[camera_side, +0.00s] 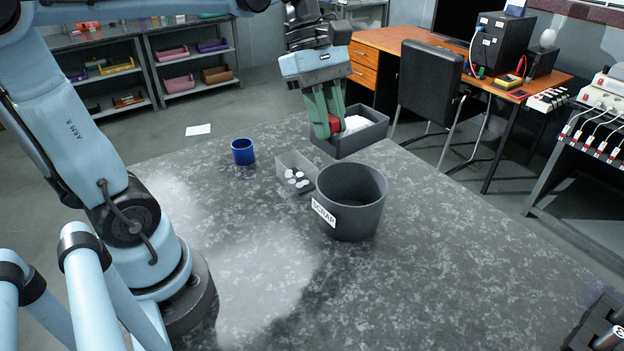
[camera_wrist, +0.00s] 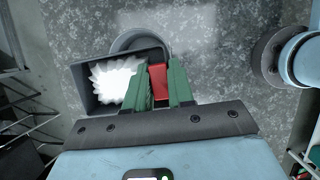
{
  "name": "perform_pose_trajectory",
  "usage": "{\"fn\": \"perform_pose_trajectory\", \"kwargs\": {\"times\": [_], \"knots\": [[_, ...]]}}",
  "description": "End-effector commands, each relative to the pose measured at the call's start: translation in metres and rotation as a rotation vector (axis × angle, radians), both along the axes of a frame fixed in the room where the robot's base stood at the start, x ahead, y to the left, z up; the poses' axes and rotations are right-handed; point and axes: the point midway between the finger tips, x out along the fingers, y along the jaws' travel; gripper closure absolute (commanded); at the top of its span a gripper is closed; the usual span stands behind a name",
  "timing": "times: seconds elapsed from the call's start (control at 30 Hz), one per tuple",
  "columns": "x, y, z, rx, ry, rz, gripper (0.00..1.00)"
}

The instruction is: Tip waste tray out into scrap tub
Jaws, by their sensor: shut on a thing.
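The waste tray (camera_side: 369,134) is a dark grey rectangular box with a red grip (camera_side: 334,123) at its near end. White, crinkled waste (camera_side: 354,122) lies in it. My gripper (camera_side: 330,127) is shut on the red grip and holds the tray in the air, roughly level. The scrap tub (camera_side: 350,207) is a round dark grey bucket with a SCRAP label, upright on the bench. In the side view the tray shows above and behind the tub. In the wrist view the tray (camera_wrist: 84,101) covers part of the tub's rim (camera_wrist: 126,40); the tub's inside is mostly hidden there.
A clear box (camera_side: 294,160) with round white and dark pieces stands just left of the tub. A blue cup (camera_side: 242,151) stands further left. The speckled bench (camera_side: 430,260) is clear to the right and front. A dark rack (camera_side: 600,325) sits at the lower right corner.

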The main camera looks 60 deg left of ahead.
Motion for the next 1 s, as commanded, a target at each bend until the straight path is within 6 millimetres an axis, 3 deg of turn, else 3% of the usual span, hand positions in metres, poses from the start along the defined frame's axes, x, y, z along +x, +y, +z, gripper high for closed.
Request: {"fn": "perform_pose_trajectory", "kwargs": {"times": [0.1,0.27,1.0], "knots": [[0.003,0.013,0.002,0.003,0.000,0.001,1.00],[0.003,0.013,0.000,0.058,0.002,-0.007,1.00],[0.004,-0.009,-0.034,0.815,-0.006,-0.009,1.00]]}}
